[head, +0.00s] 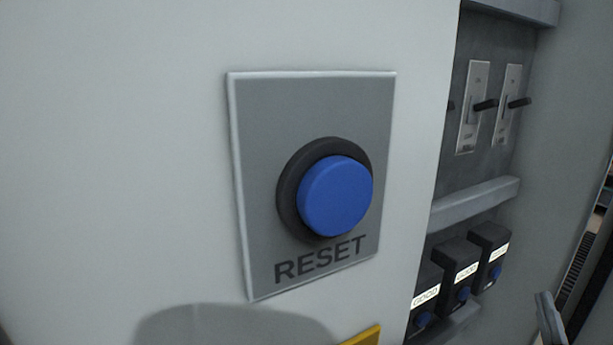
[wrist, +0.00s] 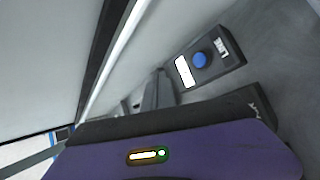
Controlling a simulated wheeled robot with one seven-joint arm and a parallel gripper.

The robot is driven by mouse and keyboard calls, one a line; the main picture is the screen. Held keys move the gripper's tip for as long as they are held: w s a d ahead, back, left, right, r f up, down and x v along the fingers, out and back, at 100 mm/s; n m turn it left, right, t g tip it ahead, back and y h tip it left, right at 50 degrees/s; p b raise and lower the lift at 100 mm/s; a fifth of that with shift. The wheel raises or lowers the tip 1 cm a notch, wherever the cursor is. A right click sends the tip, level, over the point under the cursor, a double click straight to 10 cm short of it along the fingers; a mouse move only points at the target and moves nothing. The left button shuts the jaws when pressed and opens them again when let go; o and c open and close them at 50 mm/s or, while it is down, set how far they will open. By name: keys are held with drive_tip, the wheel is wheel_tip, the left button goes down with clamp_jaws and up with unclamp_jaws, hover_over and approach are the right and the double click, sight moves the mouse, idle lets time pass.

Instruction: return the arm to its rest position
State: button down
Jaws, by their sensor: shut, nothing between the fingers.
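My gripper (wrist: 157,86) shows in the wrist view as narrow dark fingers, shut and empty, beyond a purple body with a small lit indicator along the bottom edge. The fingers point toward a grey surface; I cannot tell how near it they are. To their right is a dark box with a blue button and a white label (wrist: 217,57), apart from the fingers. I cannot make out my gripper in the head view.
In the head view, a RESET plate with a big blue button (head: 335,196) is on a pale panel (head: 120,150). To its right, a recess holds lever switches (head: 474,108) above several small dark button boxes (head: 459,268). A yellow piece (head: 362,337) shows at the bottom edge.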

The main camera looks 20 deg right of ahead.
drive_tip(key=s+a+f+m+y, duration=0.1)
drive_tip(key=s+a+f+y, duration=0.15)
drive_tip(key=a, duration=0.55)
drive_tip(key=s+a+f+m+y, duration=0.1)
drive_tip(key=a+f+m+y, duration=0.15)
drive_tip(key=a, duration=0.55)
drive_tip(key=s+a+f+m+y, duration=0.1)
drive_tip(key=s+a+f+y, duration=0.15)
drive_tip(key=a, duration=0.65)
drive_tip(key=s+a+f+n+g+y, duration=0.1)
drive_tip(key=s+a+f+g+y, duration=0.2)
drive_tip(key=s+a+y, duration=0.4)
drive_tip(key=s+a, duration=0.5)
drive_tip(key=a, duration=0.2)
drive_tip(key=shift+s+f+b, duration=0.2)
drive_tip(key=shift+b, duration=0.15)
drive_tip(key=shift+s+n, duration=0.15)
drive_tip(key=shift+n, duration=0.1)
